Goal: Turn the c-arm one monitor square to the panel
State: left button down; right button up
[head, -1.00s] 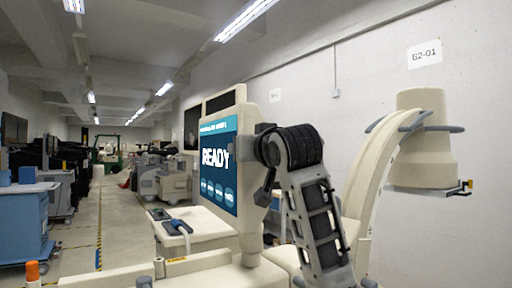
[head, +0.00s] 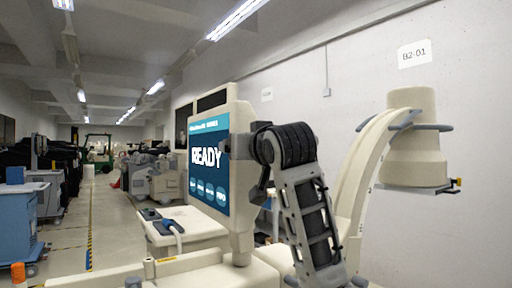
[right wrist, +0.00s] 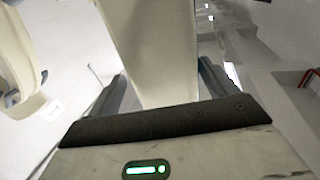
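The C-arm one monitor (head: 241,180) stands upright on a cream base, left of centre in the head view. Its blue screen (head: 209,160) reads READY and faces left, seen at a slant. My right arm comes up from below, and my right gripper (head: 240,143) is at the monitor's right edge. In the right wrist view the dark fingers of my right gripper (right wrist: 163,88) lie on both sides of a cream slab, the monitor's edge (right wrist: 158,50), and look closed against it. The fingertips are partly hidden. My left gripper is out of view.
The cream C-arm (head: 362,170) curves up at the right to a large round head (head: 415,140), by the wall sign B2-01 (head: 414,53). A blue cart (head: 18,225) is at far left; the aisle (head: 108,215) between is clear.

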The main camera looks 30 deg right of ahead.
jog(key=s+a+b, duration=0.2)
jog(key=s+b, duration=0.1)
jog(key=s, duration=1.2)
jog(key=shift+s+a, duration=0.25)
jog(key=shift+a, duration=0.1)
jog(key=w+a+f+n+g+y, duration=0.1)
jog(key=w+f+g, duration=0.15)
jog(key=f, duration=1.45)
jog(key=w+a+f+n+g+y, duration=0.15)
jog(key=f+g, duration=0.25)
jog(key=f, duration=1.2)
jog(key=s+a+f+n+g, duration=0.1)
jog(key=s+f+g, duration=0.1)
jog(key=s+f, duration=0.5)
jog(key=s+a+f+g, duration=0.1)
jog(key=s+f+g, duration=0.15)
jog(key=f, duration=0.75)
jog(key=s+f+g, duration=0.3)
jog(key=s+f, duration=0.7)
jog(key=s, duration=0.4)
jog(key=w+a+f+t+y, duration=0.3)
jog(key=w+a+t+y, duration=0.1)
jog(key=w+a+t, duration=0.2)
jog(key=shift+w+a+f+n+t, duration=0.2)
jog(key=shift+a+f+n+t, duration=0.2)
jog(key=shift+a, duration=0.1)
